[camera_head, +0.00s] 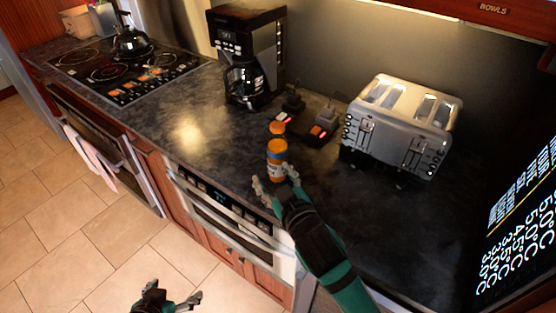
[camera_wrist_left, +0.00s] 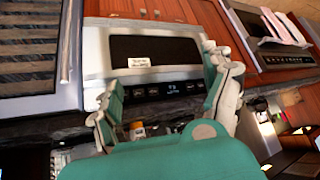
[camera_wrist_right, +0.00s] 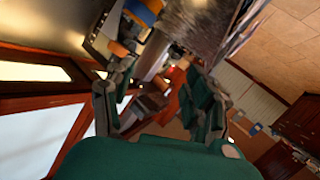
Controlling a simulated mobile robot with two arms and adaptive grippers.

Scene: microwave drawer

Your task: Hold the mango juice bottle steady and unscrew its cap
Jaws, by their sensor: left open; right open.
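The mango juice bottle (camera_head: 277,150) stands upright on the dark counter near its front edge, with an orange cap (camera_head: 277,128) on top. My right gripper (camera_head: 275,181) is open at the near side of the bottle, with its fingers toward the bottle's lower part. Whether they touch it, I cannot tell. Orange and blue parts, likely the bottle (camera_wrist_right: 138,14), show at the top of the right wrist view. My left gripper (camera_head: 172,293) is open and empty, low in front of the counter and away from the bottle. The left wrist view shows its open fingers facing the drawer front.
A microwave drawer (camera_head: 225,210) is set below the counter edge. A coffee maker (camera_head: 248,45), dark blocks with red lights (camera_head: 318,131) and a silver toaster (camera_head: 405,120) stand behind the bottle. A stove with a kettle (camera_head: 132,42) is at the far left.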

